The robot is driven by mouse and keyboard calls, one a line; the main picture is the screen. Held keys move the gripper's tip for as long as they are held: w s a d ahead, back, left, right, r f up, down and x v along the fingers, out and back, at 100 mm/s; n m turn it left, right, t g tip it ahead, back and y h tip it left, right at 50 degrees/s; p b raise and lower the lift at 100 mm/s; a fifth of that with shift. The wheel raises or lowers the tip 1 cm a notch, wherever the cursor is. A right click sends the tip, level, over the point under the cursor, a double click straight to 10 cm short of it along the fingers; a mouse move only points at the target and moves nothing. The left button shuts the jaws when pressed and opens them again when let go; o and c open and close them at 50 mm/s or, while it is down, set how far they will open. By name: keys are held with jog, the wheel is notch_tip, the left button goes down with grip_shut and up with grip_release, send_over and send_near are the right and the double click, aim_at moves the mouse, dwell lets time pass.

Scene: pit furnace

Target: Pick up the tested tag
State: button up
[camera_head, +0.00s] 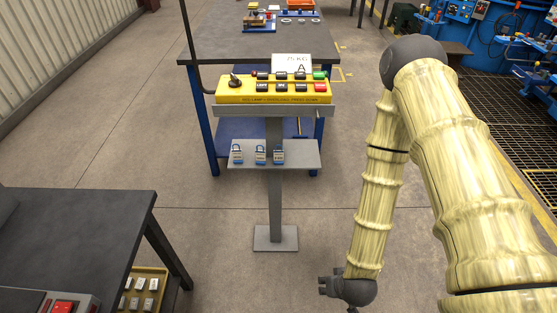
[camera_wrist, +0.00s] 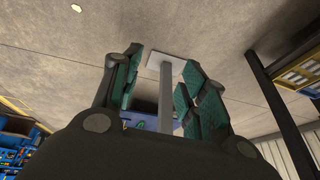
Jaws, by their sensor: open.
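Three small blue-and-white lock-shaped tags stand in a row on the grey shelf (camera_head: 300,147) of the pedestal: a left one (camera_head: 237,155), a middle one (camera_head: 260,156) and a right one (camera_head: 279,155). Their lettering is too small to read, so I cannot tell which is the tested tag. My gripper (camera_head: 328,286) hangs low, in front of and to the right of the pedestal, well apart from the tags. In the wrist view my gripper (camera_wrist: 161,62) is open and empty, with the pedestal's post (camera_wrist: 166,95) seen beyond its fingers.
A yellow control box (camera_head: 272,91) with buttons and a white card (camera_head: 291,64) stands above the shelf. A dark workbench (camera_head: 235,35) stands behind. A dark table (camera_head: 75,225) and a yellow tray (camera_head: 163,272) of pale pieces are at lower left. Floor around the pedestal is clear.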

jog(key=w+a+t+b, duration=0.3)
jog(key=w+a, duration=0.2)
jog(key=w, duration=0.4)
jog(key=t+b, duration=1.1)
jog(key=b, duration=0.1)
send_near(279, 156)
jog(key=shift+h, duration=0.3)
jog(key=w, duration=0.2)
jog(key=w+f, duration=0.1)
jog(key=w, duration=0.2)
jog(key=shift+w+a, duration=0.1)
jog(key=w, duration=0.2)
jog(key=w+r+b, duration=0.1)
jog(key=w, duration=0.1)
jog(key=shift+a+r, duration=0.1)
jog(key=shift+a, duration=0.1)
jog(key=shift+w, duration=0.6)
jog(key=shift+c, duration=0.4)
jog(key=c, duration=0.6)
